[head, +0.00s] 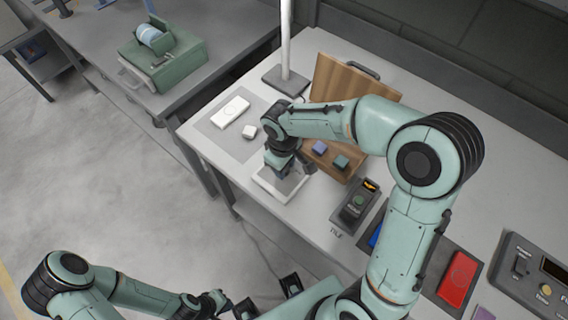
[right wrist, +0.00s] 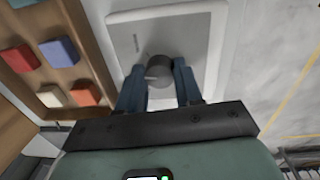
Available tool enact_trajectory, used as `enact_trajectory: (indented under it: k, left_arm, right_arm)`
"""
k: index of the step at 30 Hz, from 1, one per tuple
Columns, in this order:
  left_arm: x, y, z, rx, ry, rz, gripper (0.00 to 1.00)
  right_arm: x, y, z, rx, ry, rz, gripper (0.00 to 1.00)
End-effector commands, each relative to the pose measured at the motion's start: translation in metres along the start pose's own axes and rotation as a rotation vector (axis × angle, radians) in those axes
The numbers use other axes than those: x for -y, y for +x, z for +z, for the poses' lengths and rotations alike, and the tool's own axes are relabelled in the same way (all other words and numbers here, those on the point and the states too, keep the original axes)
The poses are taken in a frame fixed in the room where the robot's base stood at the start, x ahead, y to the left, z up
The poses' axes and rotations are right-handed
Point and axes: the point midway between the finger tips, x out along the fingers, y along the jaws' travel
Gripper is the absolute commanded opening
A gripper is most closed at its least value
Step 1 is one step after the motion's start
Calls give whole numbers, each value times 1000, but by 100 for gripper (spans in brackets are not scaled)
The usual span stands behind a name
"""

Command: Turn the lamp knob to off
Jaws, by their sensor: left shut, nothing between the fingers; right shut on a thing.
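The lamp knob (right wrist: 158,70) is a dark round knob on a white plate (right wrist: 205,22) in the right wrist view. In the head view the white plate (head: 264,196) lies near the table's front left edge, and the knob is hidden under my right gripper (head: 289,178). My right gripper points down over the plate, its two blue-grey fingers on either side of the knob (right wrist: 159,88), shut on it. I cannot read any on or off mark by the knob. My left gripper (head: 217,300) is low at the bottom of the head view, away from the table, shut and empty.
A wooden board (head: 327,80) with coloured blocks stands right behind the gripper. A grey pole base (head: 285,82) and white box (head: 231,111) lie behind the plate. A dark device (head: 355,204), red block (head: 457,278) and control panel (head: 525,285) lie to the right.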

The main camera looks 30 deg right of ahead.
Motion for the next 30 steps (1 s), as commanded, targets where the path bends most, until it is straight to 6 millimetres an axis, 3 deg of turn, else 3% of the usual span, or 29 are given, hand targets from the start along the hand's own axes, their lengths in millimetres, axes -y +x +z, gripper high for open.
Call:
enact_trajectory:
  k: [30]
  left_arm:
    - [-14, -28, -11, -18, 6, 6, 0]
  right_arm:
    - [-3, -1, 0, -47, -919, 0, 4]
